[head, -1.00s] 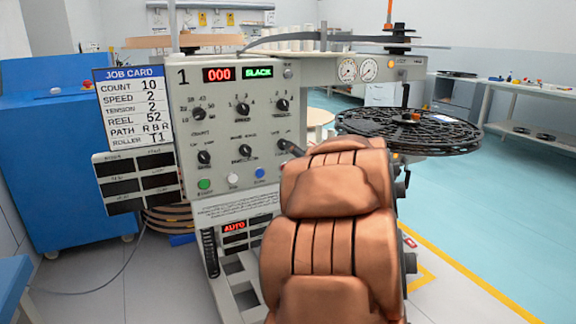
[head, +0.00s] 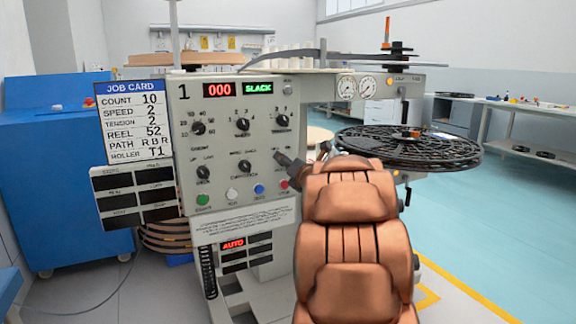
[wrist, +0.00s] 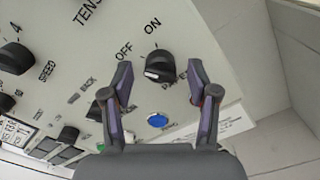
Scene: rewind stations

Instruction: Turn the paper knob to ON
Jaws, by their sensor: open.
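The paper knob (wrist: 158,65) is a black knob with a white mark, on the pale panel with OFF and ON lettered above it in the wrist view. Its white mark faces the lower left of that view; I cannot tell its exact setting. The label below it is partly covered. My gripper (wrist: 161,68) is open, with one finger on each side of the knob and visible gaps between. In the head view my gripper (head: 279,156) is at the right of the lower knob row and hides this knob.
The panel (head: 222,130) carries other knobs close by, including a speed knob (wrist: 15,58). A blue button (wrist: 157,120) lies just below, between the fingers. A red button (head: 284,184) sits below my gripper in the head view. A black reel (head: 410,148) stands to the right.

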